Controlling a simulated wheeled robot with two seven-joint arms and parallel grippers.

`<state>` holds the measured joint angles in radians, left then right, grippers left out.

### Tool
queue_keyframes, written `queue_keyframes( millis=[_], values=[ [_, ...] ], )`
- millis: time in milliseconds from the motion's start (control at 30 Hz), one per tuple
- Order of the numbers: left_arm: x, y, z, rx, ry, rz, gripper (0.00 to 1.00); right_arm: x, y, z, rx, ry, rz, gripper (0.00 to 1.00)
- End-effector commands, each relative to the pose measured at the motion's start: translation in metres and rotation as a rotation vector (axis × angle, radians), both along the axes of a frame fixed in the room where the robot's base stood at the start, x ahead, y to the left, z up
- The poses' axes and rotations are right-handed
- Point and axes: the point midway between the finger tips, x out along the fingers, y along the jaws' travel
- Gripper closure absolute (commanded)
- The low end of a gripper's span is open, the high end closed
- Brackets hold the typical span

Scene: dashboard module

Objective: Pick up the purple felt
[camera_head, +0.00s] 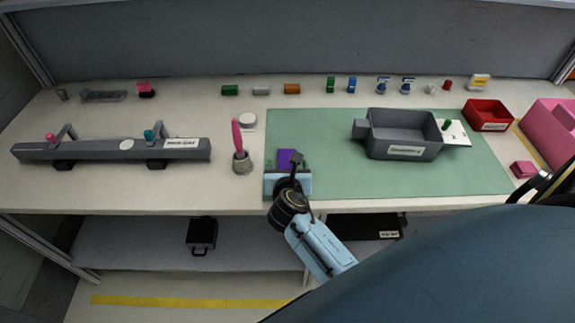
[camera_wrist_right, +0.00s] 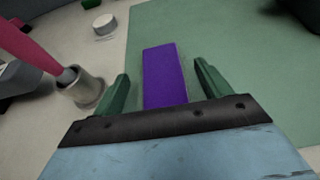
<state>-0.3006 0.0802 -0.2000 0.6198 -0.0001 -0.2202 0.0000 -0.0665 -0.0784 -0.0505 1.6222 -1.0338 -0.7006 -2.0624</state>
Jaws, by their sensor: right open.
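The purple felt (camera_head: 285,157) is a flat rectangular piece lying on the left part of the green mat (camera_head: 335,135). In the right wrist view the purple felt (camera_wrist_right: 165,75) lies lengthwise between the two fingers, with its near end hidden behind the gripper body. My right gripper (camera_head: 290,165) is over the near side of the felt and hides part of it. In the wrist view the right gripper (camera_wrist_right: 163,85) is open, with a finger on each side of the felt and gaps beside it. My left gripper is not seen.
A holder (camera_head: 242,164) with a pink-handled tool stands just left of the mat, beside a white round piece (camera_head: 248,120). A grey bin (camera_head: 400,150) is on the mat's right part. A long grey module (camera_head: 100,150) lies at left. Small blocks line the back.

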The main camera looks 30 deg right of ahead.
Motion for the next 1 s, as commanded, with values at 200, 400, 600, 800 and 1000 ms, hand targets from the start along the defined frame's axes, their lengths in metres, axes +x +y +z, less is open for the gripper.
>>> queue_keyframes(
  millis=[200,400,600,800,1000],
  values=[
    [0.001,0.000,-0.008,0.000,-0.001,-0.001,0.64,0.024,-0.016,-0.013,0.000,0.000,-0.001,0.24],
    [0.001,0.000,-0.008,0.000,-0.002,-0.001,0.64,0.027,-0.018,-0.014,0.001,0.001,0.000,0.24],
    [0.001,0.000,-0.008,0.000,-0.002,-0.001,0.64,0.027,-0.018,-0.013,0.000,0.000,0.000,0.38],
    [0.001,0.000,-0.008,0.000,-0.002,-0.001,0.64,0.027,-0.018,-0.013,0.000,0.000,0.000,0.64],
    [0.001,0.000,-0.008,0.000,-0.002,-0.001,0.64,0.027,-0.018,-0.013,0.000,0.000,0.000,0.71]
  ],
)
